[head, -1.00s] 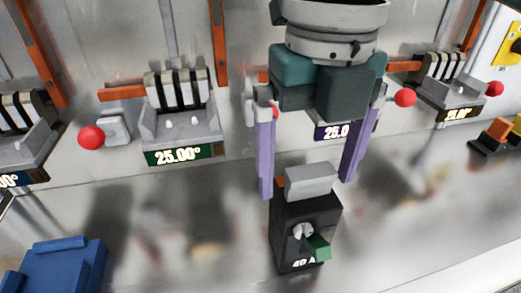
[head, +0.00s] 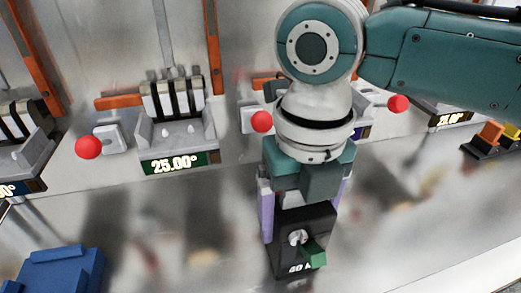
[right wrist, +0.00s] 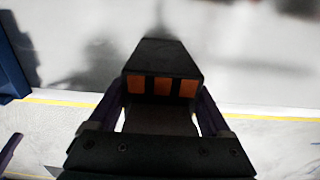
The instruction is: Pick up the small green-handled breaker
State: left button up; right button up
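The small breaker (head: 310,222) is a black block with a green handle (head: 315,255) and a grey knob on its front. It stands upright on the grey surface, and its label seems to read 60 A. My right gripper (head: 305,220) is lowered over it from above, with one purple finger at each side. In the right wrist view the breaker (right wrist: 162,65) shows its dark end with orange squares between the fingers. Light gaps show beside its lower part, and the fingers look spread around it.
A blue object (head: 62,270) lies at front left. A black block with orange and yellow parts (head: 490,138) is at right. The surface around the breaker is clear.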

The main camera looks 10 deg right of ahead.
grip_shut()
dwell(0.4)
jog(key=shift+r, duration=0.2)
notch_tip(320, 180, up, 20)
jog(key=shift+f+p, duration=0.15)
jog(key=shift+p, duration=0.25)
dwell(0.3)
